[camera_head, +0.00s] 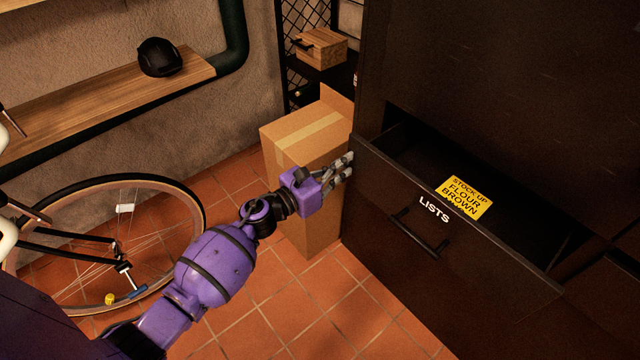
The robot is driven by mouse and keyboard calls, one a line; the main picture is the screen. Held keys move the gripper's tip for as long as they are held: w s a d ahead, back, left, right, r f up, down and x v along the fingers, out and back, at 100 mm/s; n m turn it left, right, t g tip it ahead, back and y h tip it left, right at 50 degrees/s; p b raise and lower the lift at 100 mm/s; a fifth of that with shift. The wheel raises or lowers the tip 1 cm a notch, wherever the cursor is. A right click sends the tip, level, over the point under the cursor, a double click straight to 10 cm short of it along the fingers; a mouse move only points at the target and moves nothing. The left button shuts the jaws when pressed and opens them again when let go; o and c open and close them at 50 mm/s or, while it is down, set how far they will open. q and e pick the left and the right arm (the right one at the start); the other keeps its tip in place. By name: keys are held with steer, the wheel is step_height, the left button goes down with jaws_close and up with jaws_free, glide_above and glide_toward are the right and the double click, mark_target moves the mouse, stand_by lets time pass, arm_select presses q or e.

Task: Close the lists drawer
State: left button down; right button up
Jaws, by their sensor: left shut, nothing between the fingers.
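The lists drawer (470,253) is a dark drawer with a white LISTS label and a black bar handle (419,233). It stands pulled out from the dark cabinet (520,80), its inside showing from above. A yellow note (464,198) reading STOCK UP FLOUR BROWN lies inside. My left gripper (348,166) is shut and empty. Its fingertips are at the left end of the drawer front, left of the handle; whether they touch it I cannot tell. My right gripper is not in view.
A tall cardboard box (305,135) stands on the tiled floor behind my left gripper, beside the cabinet. A bicycle (120,235) leans at the left under a wooden shelf (100,95) with a black cap (159,57). The floor (330,310) before the drawer is clear.

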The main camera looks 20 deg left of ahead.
arm_select(q)
steer(key=b+x, duration=0.4)
steer(key=x, duration=0.9)
steer(key=shift+f+b, duration=0.15)
steer(key=shift+b, duration=0.15)
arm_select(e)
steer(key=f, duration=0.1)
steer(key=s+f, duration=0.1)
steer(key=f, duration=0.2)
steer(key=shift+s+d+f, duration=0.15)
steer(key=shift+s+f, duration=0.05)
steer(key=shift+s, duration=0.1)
arm_select(q)
steer(key=shift+s, duration=0.1)
steer(key=shift+a, duration=0.1)
